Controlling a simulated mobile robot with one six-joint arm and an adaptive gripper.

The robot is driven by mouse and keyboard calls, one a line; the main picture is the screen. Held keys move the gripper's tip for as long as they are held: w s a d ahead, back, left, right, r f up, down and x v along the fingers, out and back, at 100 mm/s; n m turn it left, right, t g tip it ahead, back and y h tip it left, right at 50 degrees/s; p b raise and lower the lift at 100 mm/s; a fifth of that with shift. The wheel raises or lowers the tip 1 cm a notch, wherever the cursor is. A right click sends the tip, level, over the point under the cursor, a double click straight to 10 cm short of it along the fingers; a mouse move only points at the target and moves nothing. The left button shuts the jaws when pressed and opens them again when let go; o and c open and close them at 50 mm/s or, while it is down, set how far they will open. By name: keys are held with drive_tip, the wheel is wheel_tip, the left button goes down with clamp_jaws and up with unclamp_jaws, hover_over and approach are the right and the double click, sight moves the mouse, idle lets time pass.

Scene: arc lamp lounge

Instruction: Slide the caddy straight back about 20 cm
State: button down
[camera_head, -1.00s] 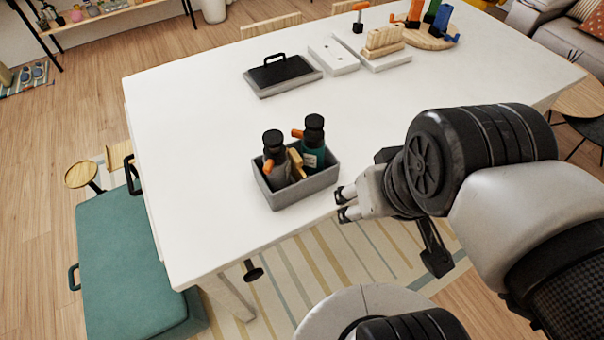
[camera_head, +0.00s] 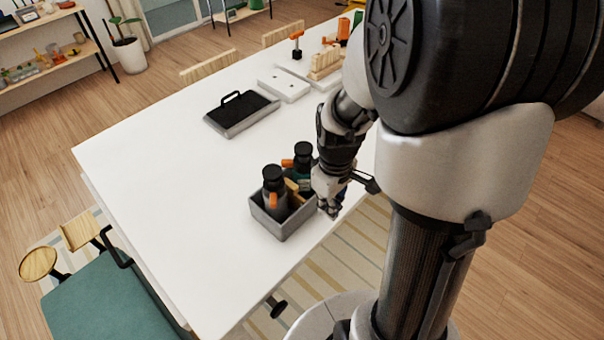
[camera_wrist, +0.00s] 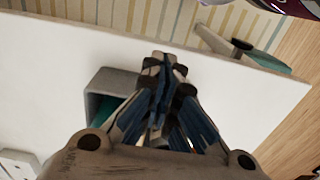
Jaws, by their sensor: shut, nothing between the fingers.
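The caddy is a grey open box (camera_head: 280,230) near the front edge of the white table. It holds two dark-capped bottles (camera_head: 273,187) with orange parts and a light wooden piece. My gripper (camera_head: 331,212) is shut and empty at the caddy's right side, close to its rim in the head view. I cannot tell whether it touches. In the wrist view the shut fingers (camera_wrist: 165,68) lie over part of the caddy (camera_wrist: 110,82), whose grey rim shows to their left. Most of the caddy's contents are hidden there.
Behind the caddy lies clear white tabletop (camera_head: 180,170). Farther back are a grey tray with a black handled top (camera_head: 240,112), a white block (camera_head: 283,85) and a wooden rack (camera_head: 325,64). A teal bench (camera_head: 110,300) stands at lower left.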

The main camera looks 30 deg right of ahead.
drive_tip(key=f+b, duration=0.1)
drive_tip(key=f, duration=0.2)
drive_tip(key=w+f+b, duration=0.1)
drive_tip(key=f, duration=0.2)
drive_tip(key=w+f+b, duration=0.1)
drive_tip(key=f, duration=0.2)
drive_tip(key=shift+w+a, duration=0.2)
drive_tip(key=shift+a, duration=0.2)
drive_tip(key=shift+w+a+r+b, duration=0.15)
drive_tip(key=shift+w+a+b, duration=0.2)
drive_tip(key=shift+w, duration=0.35)
